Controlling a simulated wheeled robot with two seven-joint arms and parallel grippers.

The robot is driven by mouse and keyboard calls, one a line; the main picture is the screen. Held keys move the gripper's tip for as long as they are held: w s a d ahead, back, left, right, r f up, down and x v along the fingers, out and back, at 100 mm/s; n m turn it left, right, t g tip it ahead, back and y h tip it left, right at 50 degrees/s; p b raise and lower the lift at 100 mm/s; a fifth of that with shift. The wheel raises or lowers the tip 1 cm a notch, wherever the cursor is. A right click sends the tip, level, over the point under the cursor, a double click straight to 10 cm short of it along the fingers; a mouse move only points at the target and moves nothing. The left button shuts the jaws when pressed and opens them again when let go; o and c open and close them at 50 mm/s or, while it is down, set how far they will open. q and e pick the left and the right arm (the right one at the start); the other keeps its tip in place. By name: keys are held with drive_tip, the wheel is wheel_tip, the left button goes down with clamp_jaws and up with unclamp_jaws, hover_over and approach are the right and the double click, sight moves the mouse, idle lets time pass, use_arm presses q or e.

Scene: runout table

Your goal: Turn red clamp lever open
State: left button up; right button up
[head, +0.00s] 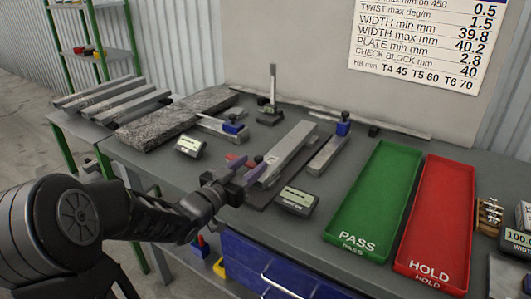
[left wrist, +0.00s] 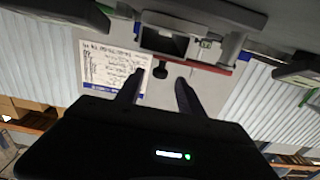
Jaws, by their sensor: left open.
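My left gripper (head: 246,168) is open at the near end of a grey metal channel (head: 287,150), which lies on a dark plate on the bench. A small dark reddish knob (head: 258,159) shows right beside the fingertips; it looks like part of the clamp lever, but is too small to be sure. In the left wrist view, upside down, the two fingers (left wrist: 160,90) are apart. A dark knob (left wrist: 160,72) shows between their tips, near a thin red strip (left wrist: 205,66) under the channel's end. I cannot tell whether the fingers touch it. My right gripper is not in view.
A small display box (head: 295,200) sits just right of the gripper, another (head: 190,146) to its left. A green PASS tray (head: 375,205) and a red HOLD tray (head: 438,220) lie to the right. Blue-topped clamps (head: 343,124) and a stand (head: 270,100) are behind.

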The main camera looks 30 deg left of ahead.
sight(262, 156)
use_arm(q)
drive_tip(key=w, duration=0.7)
drive_tip(key=shift+w+p, duration=0.1)
drive_tip(key=shift+p, duration=0.3)
drive_tip(key=shift+c, duration=0.2)
clamp_jaws()
idle(0.8)
